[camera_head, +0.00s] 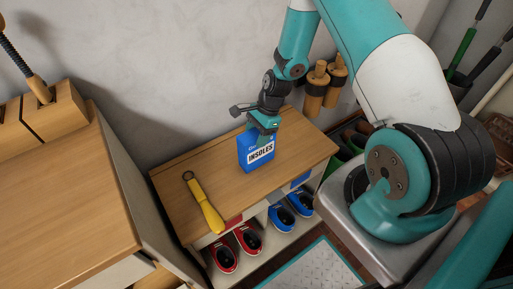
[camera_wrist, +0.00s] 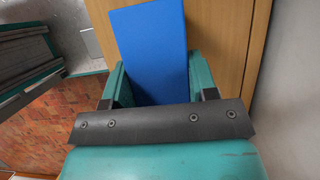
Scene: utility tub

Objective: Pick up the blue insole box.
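The blue insole box (camera_head: 256,151), with a white "INSOLES" label, stands upright on the wooden top of a low bench. My gripper (camera_head: 264,123) is at the top of the box, pointing down at it. In the wrist view, the blue box (camera_wrist: 152,45) fills the space between the two teal fingers of my gripper (camera_wrist: 158,80). I see no clear gap on either side, so the fingers look closed on it. The lower end of the box is hidden behind the dark bar of the gripper. I cannot make out any gap between box and bench top.
Red shoes (camera_head: 248,239) and blue shoes (camera_head: 282,217) sit on the shelf below. A wooden cabinet (camera_head: 60,190) stands at the left.

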